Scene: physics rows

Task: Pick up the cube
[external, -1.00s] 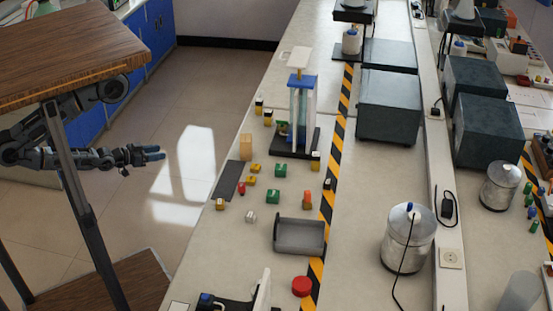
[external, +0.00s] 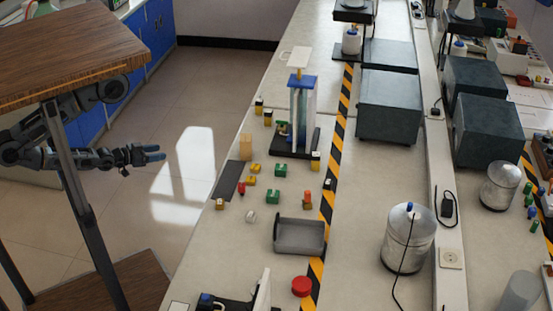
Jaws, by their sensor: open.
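A tan wooden block (external: 246,147) stands on the near left edge of the long pale bench. It is the most cube-like piece I see, though it looks a little taller than wide. Small green blocks (external: 280,170), a yellow block (external: 253,181) and other small coloured pieces lie near it; I cannot tell for sure which is the cube.
A dark flat plate (external: 227,180), a grey tray (external: 300,250) and a black-based stand (external: 300,152) surround the small blocks. A wooden table (external: 65,55) stands at left, in front of my arm. Open floor lies between gripper and bench.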

